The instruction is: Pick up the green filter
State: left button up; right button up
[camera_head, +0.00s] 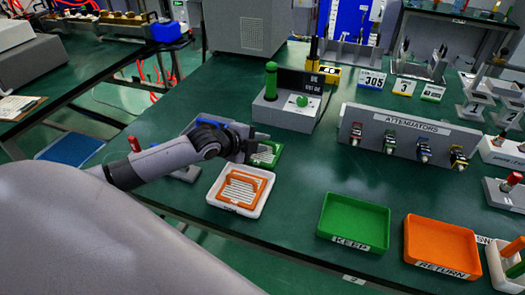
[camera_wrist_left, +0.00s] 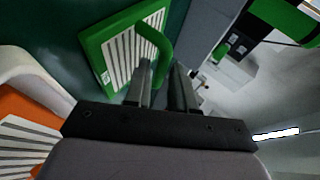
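The green filter (camera_head: 266,153) has a green frame, pale slats and a raised loop handle. In the head view it is on the bench behind the white tray, partly hidden by my left gripper (camera_head: 252,146). In the left wrist view the filter (camera_wrist_left: 118,52) is at the upper left, and its handle comes down to the fingertips. My left gripper (camera_wrist_left: 165,80) has its two fingers a short way apart at the handle. I cannot tell whether they press on it. My right gripper is not in view.
A white tray (camera_head: 214,196) holding an orange filter (camera_head: 242,188) stands just in front. A grey device with a green knob (camera_head: 271,82) stands behind. The green KEEP tray (camera_head: 352,221) and orange RETURN tray (camera_head: 441,244) are at the right. The bench between is clear.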

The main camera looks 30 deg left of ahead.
pick_arm(q)
jog(key=shift+w, duration=0.15)
grip_shut()
